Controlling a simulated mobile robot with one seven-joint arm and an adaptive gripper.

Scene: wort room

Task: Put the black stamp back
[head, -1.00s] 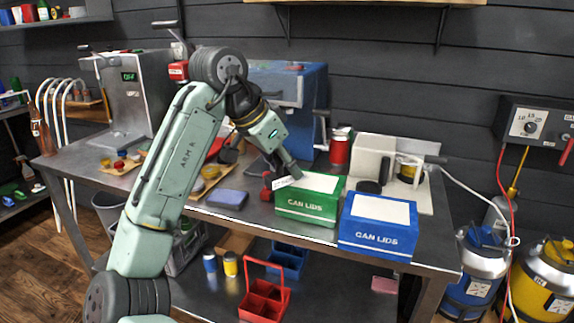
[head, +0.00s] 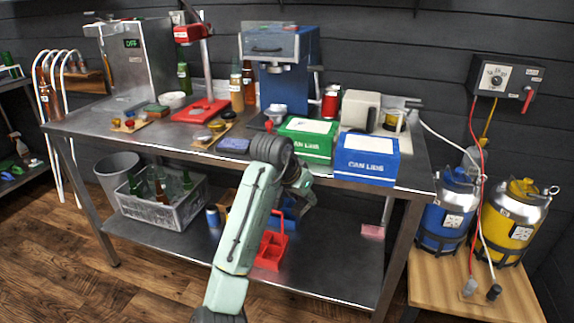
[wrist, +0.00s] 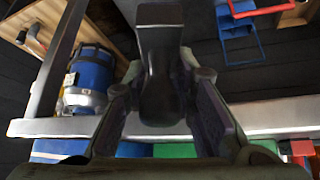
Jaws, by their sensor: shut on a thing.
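In the wrist view my gripper (wrist: 163,88) is shut on the black stamp (wrist: 159,60), a dark piece with a broad block at its far end. Its sides touch both fingers. In the head view my arm reaches up in front of the table's front edge.
A green can-lids box (head: 308,142) and a blue can-lids box (head: 366,160) stand near the front edge. Behind are a white machine (head: 360,108) and a blue press (head: 280,50). A red carrier (head: 270,250) sits on the lower shelf. Kegs (head: 512,215) stand right.

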